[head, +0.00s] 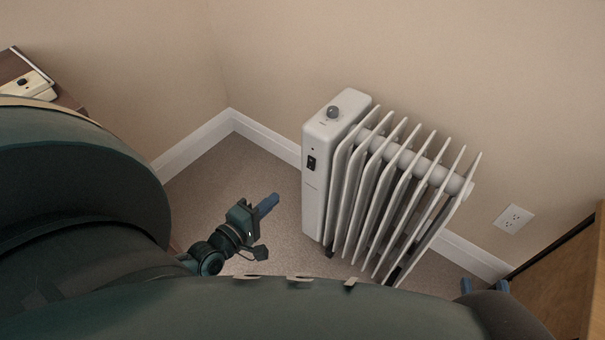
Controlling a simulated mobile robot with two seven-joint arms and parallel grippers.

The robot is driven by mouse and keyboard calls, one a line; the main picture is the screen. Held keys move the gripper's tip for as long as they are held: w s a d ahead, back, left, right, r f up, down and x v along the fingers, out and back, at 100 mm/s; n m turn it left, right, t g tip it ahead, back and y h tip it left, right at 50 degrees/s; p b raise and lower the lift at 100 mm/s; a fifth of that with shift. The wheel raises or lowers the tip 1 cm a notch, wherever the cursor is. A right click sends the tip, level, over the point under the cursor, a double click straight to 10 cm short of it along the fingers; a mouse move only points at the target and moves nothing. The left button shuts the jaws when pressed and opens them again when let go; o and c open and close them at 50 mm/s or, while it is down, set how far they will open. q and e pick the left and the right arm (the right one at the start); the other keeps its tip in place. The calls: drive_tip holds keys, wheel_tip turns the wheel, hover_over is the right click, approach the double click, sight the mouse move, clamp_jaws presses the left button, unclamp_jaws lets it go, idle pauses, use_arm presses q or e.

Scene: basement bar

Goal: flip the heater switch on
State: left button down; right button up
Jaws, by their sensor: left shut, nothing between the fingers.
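A white oil-filled heater (312,205) with several fins stands on the carpet near the wall. Its black rocker switch (311,162) is on the narrow front panel, below a grey knob (333,112) on top. Which way the rocker is tipped is too small to tell. My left gripper (268,203) is left of the heater's front panel and below the switch in the picture, apart from the heater. Its blue fingers are together and hold nothing. My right gripper (485,286) shows only as two blue fingertips set apart at the lower right; the rest is hidden.
A wall corner with white baseboard (233,116) is behind. A wall outlet (514,218) is right of the heater. A wooden furniture piece (570,275) stands at the right edge, a dark surface (14,66) at upper left. Carpet (225,170) left of the heater is clear.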

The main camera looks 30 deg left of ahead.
use_arm(q)
drive_tip(key=b, duration=0.3)
approach(310, 168)
drive_tip(key=w, duration=0.5)
drive_tip(key=shift+w+d+f, duration=0.15)
drive_tip(key=shift+w+f, duration=0.05)
drive_tip(key=shift+f, duration=0.2)
drive_tip(key=shift+w, duration=0.7)
use_arm(e)
drive_tip(key=shift+s+a+r+n+t+y, duration=0.1)
drive_tip(key=shift+s+a+n+t+y, duration=0.05)
drive_tip(key=shift+a+n+t+y, duration=0.85)
drive_tip(key=shift+d+m, duration=0.25)
drive_tip(key=shift+m, duration=0.05)
use_arm(q)
drive_tip(key=shift+b, duration=0.3)
